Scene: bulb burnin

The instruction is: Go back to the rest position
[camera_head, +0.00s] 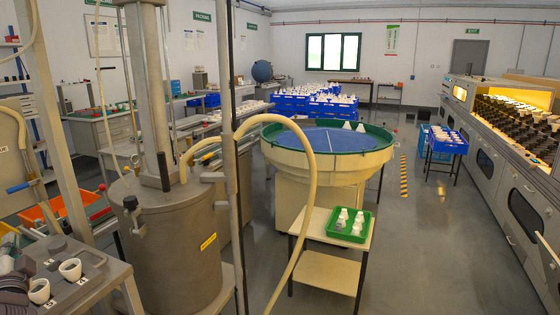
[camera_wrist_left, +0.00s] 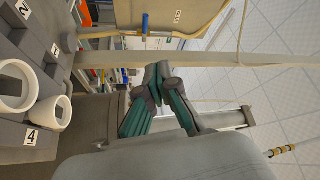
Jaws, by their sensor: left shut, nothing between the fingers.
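My left gripper (camera_wrist_left: 156,84) shows in the left wrist view. Its green-padded fingers come together at the tips, with nothing between them. It is in the air, apart from the grey numbered rack (camera_wrist_left: 45,45) at the left of that view. White round cups (camera_wrist_left: 56,112) sit on the rack, beside labels 1, 2 and 4. In the head view the rack (camera_head: 95,284) is at the lower left. I cannot make out the left gripper clearly there. My right gripper is in neither view.
A large grey metal tank (camera_head: 172,245) with a pale hose (camera_head: 310,190) stands beside the rack. A round feeder bowl (camera_head: 340,170) and a small table with a green tray (camera_head: 335,234) are further right. Grey floor (camera_head: 430,260) is open at the right.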

